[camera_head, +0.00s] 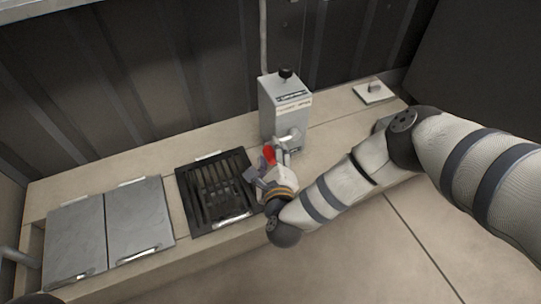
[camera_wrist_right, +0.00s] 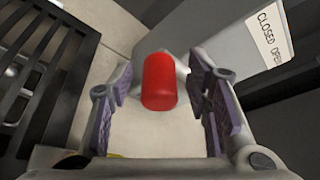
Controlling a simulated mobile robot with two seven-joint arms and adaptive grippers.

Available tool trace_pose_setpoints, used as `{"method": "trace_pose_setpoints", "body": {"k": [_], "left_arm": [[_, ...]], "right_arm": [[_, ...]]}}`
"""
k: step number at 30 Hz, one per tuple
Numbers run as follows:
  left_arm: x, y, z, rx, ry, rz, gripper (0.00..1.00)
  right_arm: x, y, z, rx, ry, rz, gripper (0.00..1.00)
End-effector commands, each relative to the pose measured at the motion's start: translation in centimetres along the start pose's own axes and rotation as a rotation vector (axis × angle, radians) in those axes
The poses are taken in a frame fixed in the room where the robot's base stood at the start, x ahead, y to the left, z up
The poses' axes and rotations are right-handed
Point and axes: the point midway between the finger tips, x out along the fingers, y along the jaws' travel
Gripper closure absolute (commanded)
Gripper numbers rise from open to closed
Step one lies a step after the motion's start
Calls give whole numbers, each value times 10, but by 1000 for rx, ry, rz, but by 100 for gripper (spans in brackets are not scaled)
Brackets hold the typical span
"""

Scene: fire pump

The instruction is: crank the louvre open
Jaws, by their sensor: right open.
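A grey crank box (camera_head: 285,108) stands on the bench behind my right gripper, with a label on its front. In the wrist view a label on the box (camera_wrist_right: 272,35) reads CLOSED and OPEN. The red crank knob (camera_head: 269,154) sticks out at the box's lower left. A black slatted louvre (camera_head: 183,190) lies in the bench to the left; the angle of its slats is hard to tell. My right gripper (camera_head: 264,171) is open. In the wrist view the red knob (camera_wrist_right: 160,82) shows between its two fingers, with gaps on both sides. My left gripper is out of view.
Two grey lidded panels (camera_head: 75,240) (camera_head: 140,218) with handles lie at the left of the bench. A small white plate with a knob (camera_head: 373,93) lies at the back right. A dark ribbed wall (camera_head: 150,70) stands behind the bench. The floor (camera_head: 380,255) in front is clear.

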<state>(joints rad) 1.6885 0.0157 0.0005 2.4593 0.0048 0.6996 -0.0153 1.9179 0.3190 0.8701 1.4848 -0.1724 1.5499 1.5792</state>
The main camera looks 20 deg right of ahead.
Motion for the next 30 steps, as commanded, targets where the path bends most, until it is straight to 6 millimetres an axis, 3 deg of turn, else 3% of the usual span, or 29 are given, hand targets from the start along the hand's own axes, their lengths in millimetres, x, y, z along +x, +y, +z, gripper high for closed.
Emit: {"method": "trace_pose_setpoints", "body": {"k": [1, 6, 7, 20, 30], "left_arm": [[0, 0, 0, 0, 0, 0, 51], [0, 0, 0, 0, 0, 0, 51], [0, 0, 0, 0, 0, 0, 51], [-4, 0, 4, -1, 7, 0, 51], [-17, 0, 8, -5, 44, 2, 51]], "right_arm": [[0, 0, 0, 0, 0, 0, 60], [0, 0, 0, -1, 0, 1, 99], [-1, 0, 0, -1, 0, 1, 100], [-3, -5, 4, 54, 0, 24, 100], [-8, -26, 16, 299, 4, 125, 100]]}}
